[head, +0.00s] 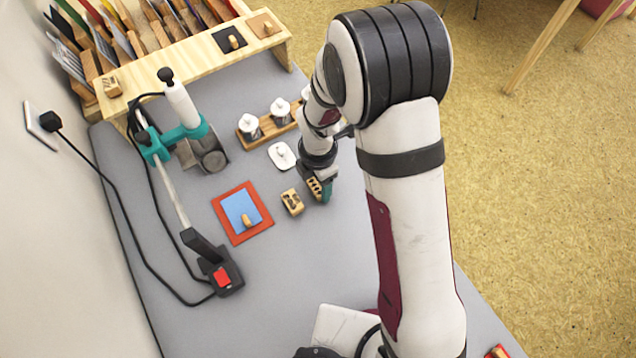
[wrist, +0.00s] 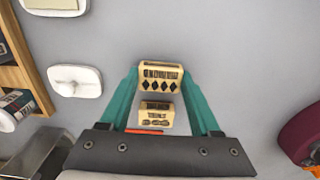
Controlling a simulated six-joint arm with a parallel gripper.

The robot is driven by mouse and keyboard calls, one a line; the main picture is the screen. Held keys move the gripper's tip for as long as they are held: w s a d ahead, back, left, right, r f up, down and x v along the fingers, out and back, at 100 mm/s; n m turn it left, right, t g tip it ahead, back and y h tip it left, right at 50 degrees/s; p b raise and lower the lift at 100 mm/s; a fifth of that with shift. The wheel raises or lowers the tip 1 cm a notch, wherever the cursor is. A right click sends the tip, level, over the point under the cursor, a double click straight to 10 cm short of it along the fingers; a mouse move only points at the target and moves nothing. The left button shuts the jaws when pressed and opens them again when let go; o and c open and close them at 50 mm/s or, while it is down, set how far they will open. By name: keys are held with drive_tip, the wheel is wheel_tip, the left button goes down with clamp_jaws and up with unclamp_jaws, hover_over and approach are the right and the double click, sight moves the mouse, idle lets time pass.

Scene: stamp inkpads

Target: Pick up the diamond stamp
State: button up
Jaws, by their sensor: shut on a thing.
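The diamond stamp (wrist: 160,77) is a pale wooden block with a row of black diamonds under a band of dark print. It sits between the teal fingertips of my gripper (wrist: 160,74), which is shut on it. In the head view my gripper (head: 321,187) holds the stamp (head: 314,187) at its tip, partly covered by the fingers. I cannot tell whether it is clear of the table. A second wooden stamp (wrist: 156,115) with dark print lies close by; in the head view this other stamp (head: 292,202) is just left of my gripper.
A red mat with a blue, knob-topped pad (head: 238,205) lies left. A white lid (head: 282,155) and a wooden holder with white-topped jars (head: 265,128) stand behind. A teal-clamped stand (head: 180,135) and a wooden rack (head: 200,55) are farther back. The grey table (head: 290,265) is clear in front.

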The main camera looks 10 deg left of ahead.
drive_tip(key=r, duration=0.4)
drive_tip(key=shift+d+r, duration=0.3)
drive_tip(key=shift+d, duration=0.05)
drive_tip(key=d+r, duration=0.6)
drive_tip(key=d, duration=0.5)
drive_tip(key=shift+r, duration=0.15)
drive_tip(key=shift+s, duration=0.1)
